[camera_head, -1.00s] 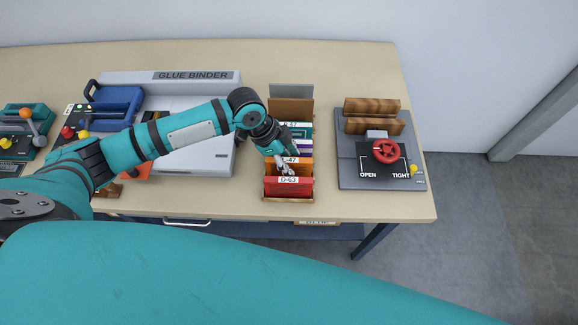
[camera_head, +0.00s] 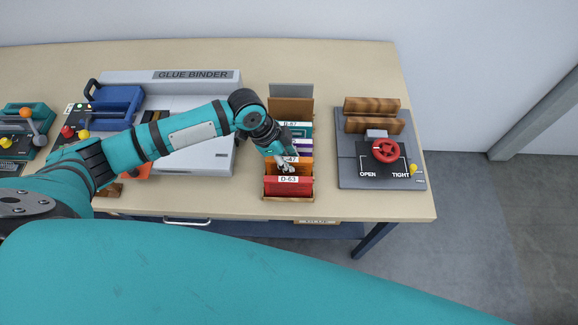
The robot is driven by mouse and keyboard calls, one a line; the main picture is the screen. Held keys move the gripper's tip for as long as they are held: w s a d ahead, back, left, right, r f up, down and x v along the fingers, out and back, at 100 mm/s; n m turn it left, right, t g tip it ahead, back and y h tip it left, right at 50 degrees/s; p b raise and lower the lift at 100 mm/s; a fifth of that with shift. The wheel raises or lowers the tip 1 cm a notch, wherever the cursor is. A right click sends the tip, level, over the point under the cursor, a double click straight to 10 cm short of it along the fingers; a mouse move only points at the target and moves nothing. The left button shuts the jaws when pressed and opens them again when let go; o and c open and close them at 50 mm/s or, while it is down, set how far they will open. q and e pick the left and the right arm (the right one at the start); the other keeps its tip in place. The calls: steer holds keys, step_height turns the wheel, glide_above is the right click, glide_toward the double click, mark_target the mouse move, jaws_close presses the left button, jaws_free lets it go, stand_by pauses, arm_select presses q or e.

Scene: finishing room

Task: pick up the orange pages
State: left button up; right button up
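The orange pages (camera_head: 304,167) stand upright in a narrow wooden rack (camera_head: 288,198), between red pages (camera_head: 300,187) marked D-63 in front and purple and teal ones behind. The label on the orange pages is partly hidden and shows a 47. My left gripper (camera_head: 285,165) reaches into the rack from the upper left, with its fingertips at the left part of the orange pages. The fingers are small and overlap the pages, so I cannot tell whether they are closed on them. My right gripper is not in view.
A glue binder (camera_head: 193,76) with a blue handle stands left of the rack, partly behind my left arm. A clamp press (camera_head: 347,170) with a red knob and wooden jaws stands to the right. Bare table (camera_head: 385,205) lies along the front edge.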

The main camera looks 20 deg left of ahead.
arm_select(q)
jaws_close()
